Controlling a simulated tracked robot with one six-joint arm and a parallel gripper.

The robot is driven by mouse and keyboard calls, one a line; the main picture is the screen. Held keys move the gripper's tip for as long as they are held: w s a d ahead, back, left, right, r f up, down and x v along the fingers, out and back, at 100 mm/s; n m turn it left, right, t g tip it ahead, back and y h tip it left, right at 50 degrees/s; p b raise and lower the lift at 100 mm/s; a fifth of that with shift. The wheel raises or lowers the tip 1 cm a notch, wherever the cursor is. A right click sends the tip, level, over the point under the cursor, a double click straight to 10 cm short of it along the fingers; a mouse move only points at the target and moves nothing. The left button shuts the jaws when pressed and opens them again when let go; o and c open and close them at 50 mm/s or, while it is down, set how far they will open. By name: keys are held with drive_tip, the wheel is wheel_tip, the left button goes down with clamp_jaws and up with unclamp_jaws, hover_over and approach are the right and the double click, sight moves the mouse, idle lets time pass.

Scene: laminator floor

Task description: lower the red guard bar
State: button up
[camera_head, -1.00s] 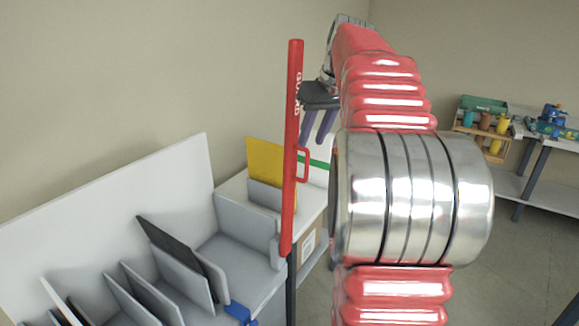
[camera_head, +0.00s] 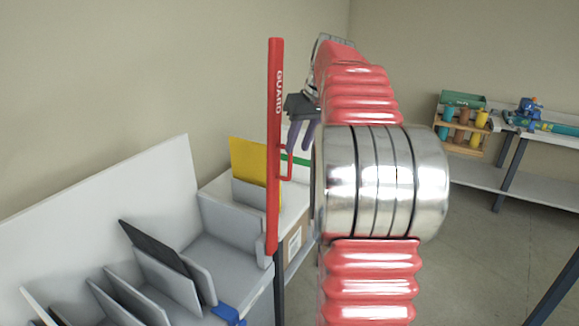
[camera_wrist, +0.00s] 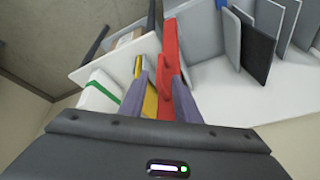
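In the wrist view the two purple-grey fingers (camera_wrist: 160,84) are apart. The red bar (camera_wrist: 170,45) shows between and beyond them. I cannot tell whether a finger touches the handle.
The grey bench with upright dividers (camera_head: 172,284) fills the lower left. A yellow panel (camera_head: 247,157) stands behind the bar. A side table (camera_head: 480,176) with a rack of coloured cylinders (camera_head: 462,133) is at the right. Open floor lies between.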

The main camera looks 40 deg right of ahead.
sight(290, 164)
drive_tip(key=x, duration=0.9)
drive_tip(key=shift+w+f, duration=0.1)
drive_tip(key=shift+f, duration=0.1)
clamp_jaws()
idle(0.3)
drive_tip(key=shift+a, duration=0.25)
